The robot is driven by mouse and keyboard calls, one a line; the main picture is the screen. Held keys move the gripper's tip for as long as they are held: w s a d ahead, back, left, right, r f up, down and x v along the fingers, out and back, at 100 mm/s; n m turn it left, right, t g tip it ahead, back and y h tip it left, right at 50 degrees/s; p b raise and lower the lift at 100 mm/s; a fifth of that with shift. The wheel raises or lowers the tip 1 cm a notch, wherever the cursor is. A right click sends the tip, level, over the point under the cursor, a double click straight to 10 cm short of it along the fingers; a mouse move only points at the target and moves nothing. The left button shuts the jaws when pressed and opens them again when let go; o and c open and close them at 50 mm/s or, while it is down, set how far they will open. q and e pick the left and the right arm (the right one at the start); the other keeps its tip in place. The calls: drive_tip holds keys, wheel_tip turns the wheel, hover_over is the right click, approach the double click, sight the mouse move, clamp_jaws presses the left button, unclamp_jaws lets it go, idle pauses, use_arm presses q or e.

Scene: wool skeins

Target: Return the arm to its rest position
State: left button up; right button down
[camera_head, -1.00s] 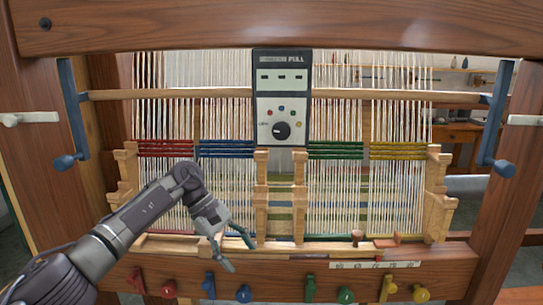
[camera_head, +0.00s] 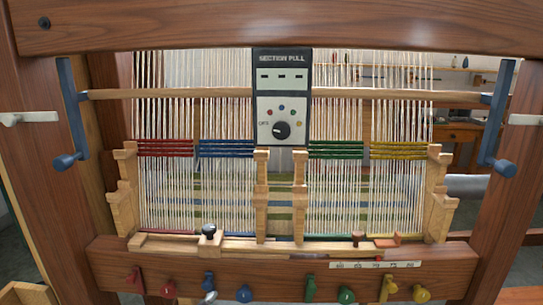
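Neither of my grippers shows in the head view, and no part of my arms is in front of the loom. The wooden loom frame (camera_head: 410,30) fills the view with pale vertical warp threads (camera_head: 225,115). Bands of red (camera_head: 165,148), blue (camera_head: 226,148), green (camera_head: 335,150) and yellow (camera_head: 397,151) cross the threads. A control panel marked "SECTION PULL" (camera_head: 283,70) with a dark dial (camera_head: 282,130) stands upright at the middle. A small dark-topped knob (camera_head: 209,231) sits on the lower ledge at the left.
Blue crank handles (camera_head: 70,120) and (camera_head: 497,120) hang at both sides of the round wooden bar (camera_head: 390,94). Coloured pegs (camera_head: 244,294) line the lower beam (camera_head: 235,267). A small peg (camera_head: 358,238) stands on the ledge right of centre. The space before the loom is clear.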

use_arm(q)
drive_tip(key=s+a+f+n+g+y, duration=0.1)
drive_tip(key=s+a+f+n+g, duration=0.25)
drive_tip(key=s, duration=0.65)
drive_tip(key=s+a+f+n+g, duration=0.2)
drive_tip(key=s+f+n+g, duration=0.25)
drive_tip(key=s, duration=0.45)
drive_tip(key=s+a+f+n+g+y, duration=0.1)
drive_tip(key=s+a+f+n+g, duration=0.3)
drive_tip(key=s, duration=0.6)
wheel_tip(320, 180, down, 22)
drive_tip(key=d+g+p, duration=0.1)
drive_tip(key=p, duration=0.2)
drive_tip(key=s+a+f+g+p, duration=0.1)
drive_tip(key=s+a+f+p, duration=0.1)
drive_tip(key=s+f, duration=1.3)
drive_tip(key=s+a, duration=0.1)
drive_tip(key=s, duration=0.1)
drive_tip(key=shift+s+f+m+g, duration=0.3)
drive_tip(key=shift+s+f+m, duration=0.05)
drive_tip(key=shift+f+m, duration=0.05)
